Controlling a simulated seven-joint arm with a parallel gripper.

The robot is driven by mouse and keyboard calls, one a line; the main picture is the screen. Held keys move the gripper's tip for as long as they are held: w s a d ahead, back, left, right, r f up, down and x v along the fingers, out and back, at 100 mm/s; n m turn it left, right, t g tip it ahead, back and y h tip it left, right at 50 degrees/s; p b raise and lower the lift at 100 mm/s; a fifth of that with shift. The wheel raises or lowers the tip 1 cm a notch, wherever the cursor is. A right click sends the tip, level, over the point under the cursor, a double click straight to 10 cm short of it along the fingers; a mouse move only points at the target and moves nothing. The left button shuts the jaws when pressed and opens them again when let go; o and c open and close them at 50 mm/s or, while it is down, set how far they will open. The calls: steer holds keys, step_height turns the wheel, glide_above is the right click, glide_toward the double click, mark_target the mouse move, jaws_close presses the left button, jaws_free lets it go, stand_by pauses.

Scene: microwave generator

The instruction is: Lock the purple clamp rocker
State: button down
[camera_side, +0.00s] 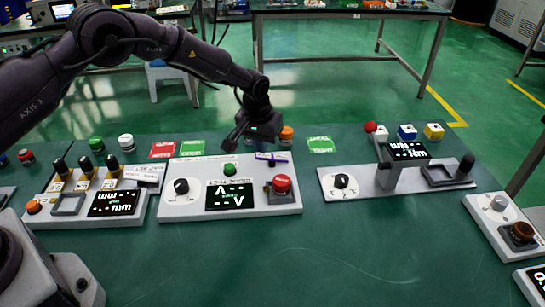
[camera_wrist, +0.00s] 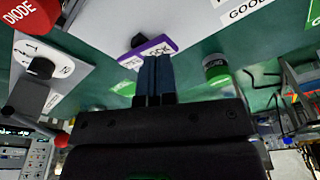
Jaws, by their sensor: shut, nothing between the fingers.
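The purple clamp rocker (camera_side: 273,157) is a small purple and white piece at the back of the middle white panel (camera_side: 230,205), just behind the red button. In the wrist view the rocker (camera_wrist: 150,50) shows a white lettered face with a purple edge and a dark knob beside it. My gripper (camera_side: 268,144) is over the back edge of that panel, pointing down close to the rocker. In the wrist view its fingers (camera_wrist: 154,62) are together and empty, with the tips right at the rocker's edge; I cannot tell whether they touch it.
A red button (camera_side: 281,184), a green button (camera_side: 230,169), a black dial (camera_side: 181,186) and a display (camera_side: 230,196) are on the same panel. An orange-topped cylinder (camera_side: 286,134) stands behind it. Another panel (camera_side: 340,185) stands to the right. The green table in front is clear.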

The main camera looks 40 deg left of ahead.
steer(key=shift+f, duration=1.05)
stand_by(0.4)
steer(key=shift+r, duration=3.5)
